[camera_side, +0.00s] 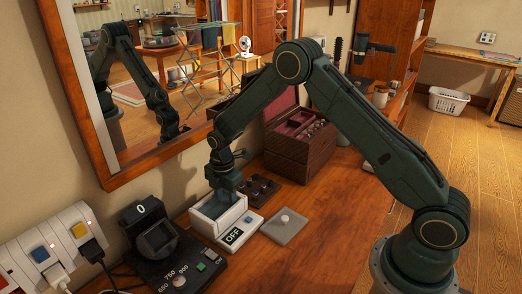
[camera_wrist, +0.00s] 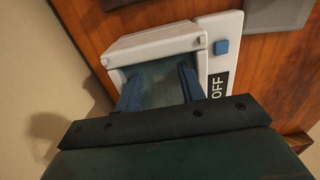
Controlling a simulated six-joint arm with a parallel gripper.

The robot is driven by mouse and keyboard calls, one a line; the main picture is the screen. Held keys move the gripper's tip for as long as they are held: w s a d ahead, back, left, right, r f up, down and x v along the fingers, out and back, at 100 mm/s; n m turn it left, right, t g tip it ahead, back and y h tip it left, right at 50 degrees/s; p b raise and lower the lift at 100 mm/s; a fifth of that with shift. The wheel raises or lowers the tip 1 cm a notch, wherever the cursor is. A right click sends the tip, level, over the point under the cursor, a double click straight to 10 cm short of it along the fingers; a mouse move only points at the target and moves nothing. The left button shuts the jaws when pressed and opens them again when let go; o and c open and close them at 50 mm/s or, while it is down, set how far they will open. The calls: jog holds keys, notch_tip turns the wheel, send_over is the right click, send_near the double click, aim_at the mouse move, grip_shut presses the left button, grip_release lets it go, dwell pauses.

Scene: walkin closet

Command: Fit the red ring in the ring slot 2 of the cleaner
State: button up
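The cleaner (camera_side: 205,226) is a white box with an open basin and a label reading OFF, on the wooden table below the mirror. In the wrist view the cleaner (camera_wrist: 150,45) fills the middle, with a blue button (camera_wrist: 221,47) on its side panel. My gripper (camera_side: 229,190) points down at the basin. In the wrist view, the two blue fingers of my gripper (camera_wrist: 160,88) stand apart over or in the basin, with no object seen between them. I cannot make out the red ring or the numbered ring slots; the basin's near part is hidden by my gripper.
A dark tray with round items (camera_side: 262,190) stands behind the cleaner. A dark dial unit (camera_side: 165,250) and a power strip (camera_side: 50,246) are at left. An open jewelry box (camera_side: 300,150) stands behind.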

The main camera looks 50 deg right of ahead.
jog(key=shift+r, duration=0.15)
notch_tip(320, 180, up, 14)
jog(key=shift+f, duration=0.25)
dwell(0.5)
dwell(0.5)
jog(key=s+r+m+t, duration=0.3)
jog(key=s+r+m, duration=0.5)
jog(key=s+r, duration=0.75)
jog(key=s+r+m+t, duration=0.1)
jog(key=s+m+t, duration=0.1)
jog(key=s+m, duration=0.8)
jog(key=s, duration=0.8)
jog(key=shift+d+t, duration=0.15)
jog(key=shift+t, duration=0.15)
